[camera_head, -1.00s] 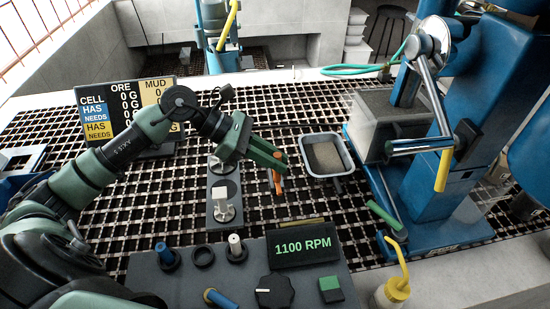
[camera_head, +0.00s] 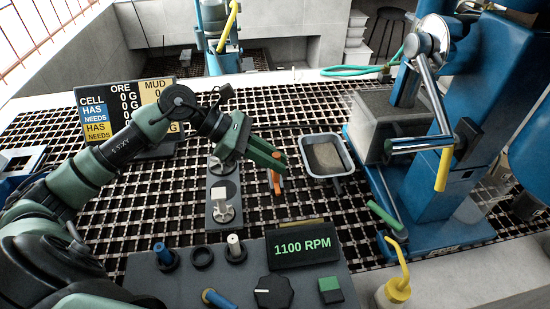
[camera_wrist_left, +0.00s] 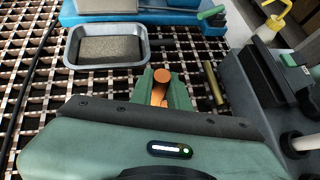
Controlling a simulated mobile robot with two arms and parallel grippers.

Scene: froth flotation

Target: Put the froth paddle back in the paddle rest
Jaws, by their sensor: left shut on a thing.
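My left gripper (camera_head: 279,160) is shut on an orange rod (camera_head: 276,181), which appears to be the froth paddle's handle. In the left wrist view the round orange end of the paddle (camera_wrist_left: 161,76) shows between the fingers of the left gripper (camera_wrist_left: 166,92). The paddle's lower part is hidden or too small to make out. The gripper is above the black grating, left of the grey tray. I cannot tell for sure which thing is the paddle rest; an empty black ring (camera_head: 203,256) sits on the dark control panel. My right gripper is not in view.
A tray of grey material (camera_head: 326,156) stands right of the gripper. A dark strip with round pads (camera_head: 223,176) lies left. The control panel with its 1100 RPM display (camera_head: 303,245) is in front. The blue machine (camera_head: 455,165) blocks the right; a yellow-topped bottle (camera_head: 397,290) stands front right.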

